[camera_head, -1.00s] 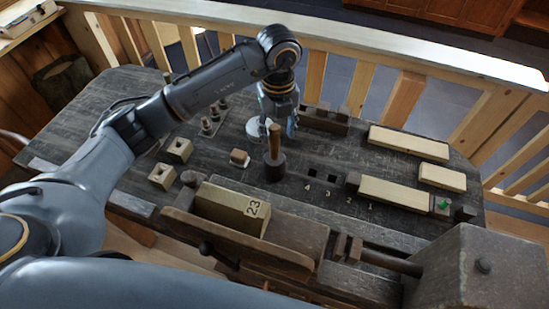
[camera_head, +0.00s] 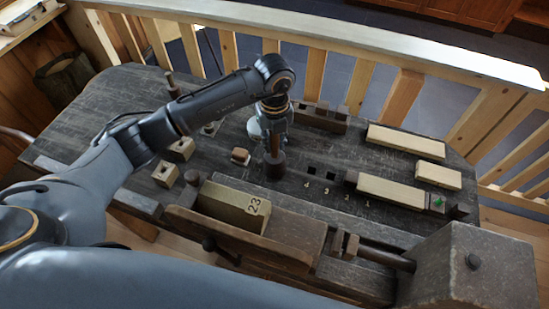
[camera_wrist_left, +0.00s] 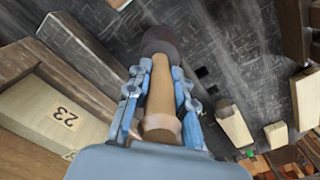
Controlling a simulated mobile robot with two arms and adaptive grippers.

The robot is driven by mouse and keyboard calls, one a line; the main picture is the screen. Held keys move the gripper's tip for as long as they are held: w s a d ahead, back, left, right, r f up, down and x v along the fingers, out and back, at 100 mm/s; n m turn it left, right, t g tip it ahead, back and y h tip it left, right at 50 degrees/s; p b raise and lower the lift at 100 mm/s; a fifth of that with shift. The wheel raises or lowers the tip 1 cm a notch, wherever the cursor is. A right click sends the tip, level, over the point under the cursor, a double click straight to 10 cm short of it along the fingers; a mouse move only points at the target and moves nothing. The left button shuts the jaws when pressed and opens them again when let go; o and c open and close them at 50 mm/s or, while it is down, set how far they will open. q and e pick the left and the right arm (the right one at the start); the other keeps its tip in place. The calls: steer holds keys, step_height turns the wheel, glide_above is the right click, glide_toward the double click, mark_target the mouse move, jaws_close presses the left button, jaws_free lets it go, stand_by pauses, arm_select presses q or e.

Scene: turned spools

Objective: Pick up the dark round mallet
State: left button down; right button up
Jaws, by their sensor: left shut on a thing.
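The dark round mallet (camera_head: 275,168) stands head down on the workbench (camera_head: 110,100), with its wooden handle pointing up. My left gripper (camera_head: 274,139) comes down over the handle from above and is shut on it. In the left wrist view the tan handle (camera_wrist_left: 161,98) lies between the two blue-grey fingers, and the dark head (camera_wrist_left: 159,42) shows beyond the fingertips. The head appears to rest on the bench top; I cannot see a gap under it. My right gripper is not in view.
A block marked 23 (camera_head: 233,205) sits in the vise in front of the mallet. A small brown-topped block (camera_head: 240,156) is just left of it. Pale boards (camera_head: 390,192) lie to the right. A wooden railing (camera_head: 400,98) runs behind the bench.

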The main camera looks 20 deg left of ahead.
arm_select(q)
steer(key=shift+r, duration=0.15)
steer(key=shift+w+r+b, duration=0.1)
steer(key=shift+r+b, duration=0.05)
steer(key=shift+b, duration=0.15)
step_height(320, 180, up, 2)
steer(key=shift+r+b, duration=0.1)
steer(key=shift+b, duration=0.85)
steer(key=s+d+r+b, duration=0.2)
steer(key=s+d+r, duration=0.8)
steer(key=shift+r+b, duration=0.15)
steer(key=shift+b, duration=0.25)
